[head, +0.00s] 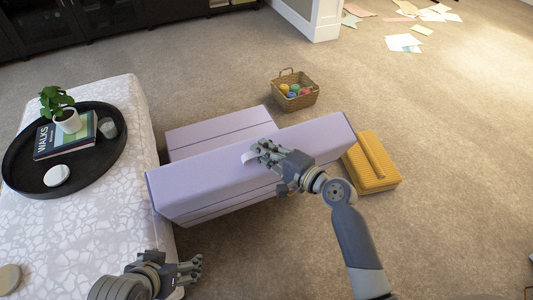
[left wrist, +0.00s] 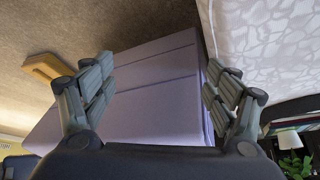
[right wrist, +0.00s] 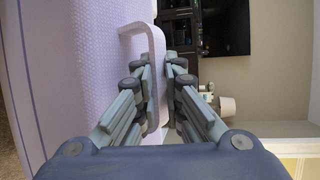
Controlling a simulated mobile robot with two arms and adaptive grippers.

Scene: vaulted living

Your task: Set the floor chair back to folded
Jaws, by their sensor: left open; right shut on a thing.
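The lavender floor chair (head: 240,165) stands on the carpet in the middle of the head view. One long panel is raised at an angle above a flat section behind it. A pale loop handle (right wrist: 152,55) sticks out of the raised panel. My right gripper (head: 262,152) is at the panel and shut on this handle, as the right wrist view (right wrist: 160,75) also shows. My left gripper (head: 196,270) is open and empty, in front of the chair beside the patterned ottoman. In the left wrist view (left wrist: 155,90) the chair shows beyond its spread fingers, apart from them.
A patterned ottoman (head: 75,240) stands close along the chair's left side, with a black tray (head: 98,165) holding a plant, books and a cup. A yellow folded item (head: 385,180) lies at the chair's right end. A basket of balls (head: 305,100) is behind.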

